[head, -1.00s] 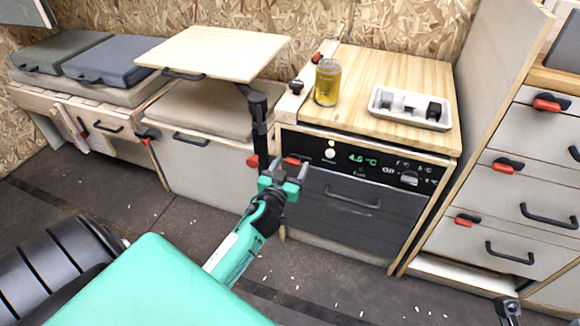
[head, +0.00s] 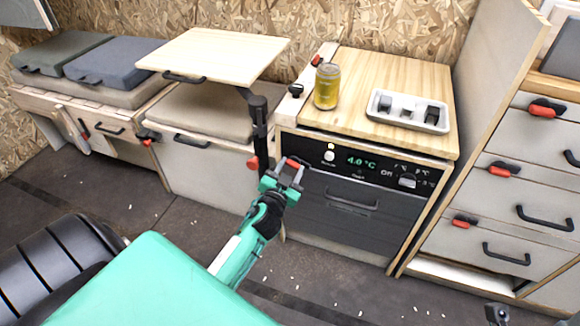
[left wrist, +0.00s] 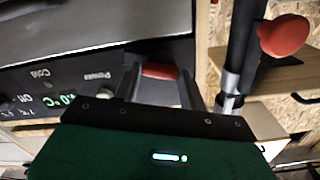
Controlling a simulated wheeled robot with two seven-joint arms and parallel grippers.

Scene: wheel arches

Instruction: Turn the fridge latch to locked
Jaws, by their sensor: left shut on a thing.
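The fridge (head: 350,215) has a dark front with a control panel along its top. The fridge latch (head: 293,163) is a small red and dark piece at the panel's upper left corner. My left gripper (head: 287,172) is at the latch and shut on it. In the left wrist view the red latch (left wrist: 160,71) shows between the two fingers (left wrist: 160,82), and the gripper body hides what lies below it. A small dark part of my right gripper (head: 500,314) shows at the bottom right edge, too cut off to read.
A swivel table (head: 213,52) on a dark post (head: 259,130) stands just left of the latch; its red knob (left wrist: 284,36) is close to my gripper. Drawers (head: 505,180) are at the right.

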